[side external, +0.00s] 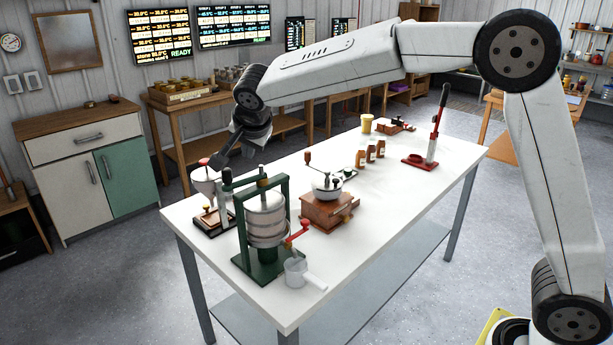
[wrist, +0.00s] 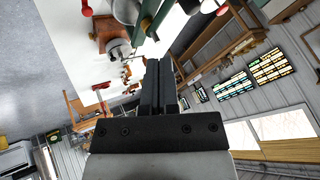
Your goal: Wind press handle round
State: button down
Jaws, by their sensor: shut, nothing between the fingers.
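The press stands at the near left end of the white table in the side view. It has a dark green frame (side external: 283,205) around a ribbed metal cylinder (side external: 266,222), with a screw (side external: 262,180) through the top beam. A dark upright piece shows left of the screw; I cannot tell whether it is the press handle. My gripper (side external: 218,164) is above and behind the press's left side, pointing down and left, shut and empty. In the wrist view its closed fingers (wrist: 157,85) point toward part of the green frame (wrist: 149,22). Contact with the press is not visible.
A metal cup (side external: 296,272) and a red-handled crank (side external: 298,233) are at the press's front right. A wooden grinder (side external: 329,209) stands right of it, a red-knobbed funnel device (side external: 204,181) behind left.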

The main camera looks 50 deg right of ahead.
jog(key=shift+s+f+t, duration=0.2)
jog(key=shift+s+t, duration=0.1)
jog(key=shift+s, duration=0.9)
send_near(235, 184)
jog(key=shift+x, duration=2.15)
jog(key=shift+w+m, duration=0.45)
jog(key=shift+m, duration=0.25)
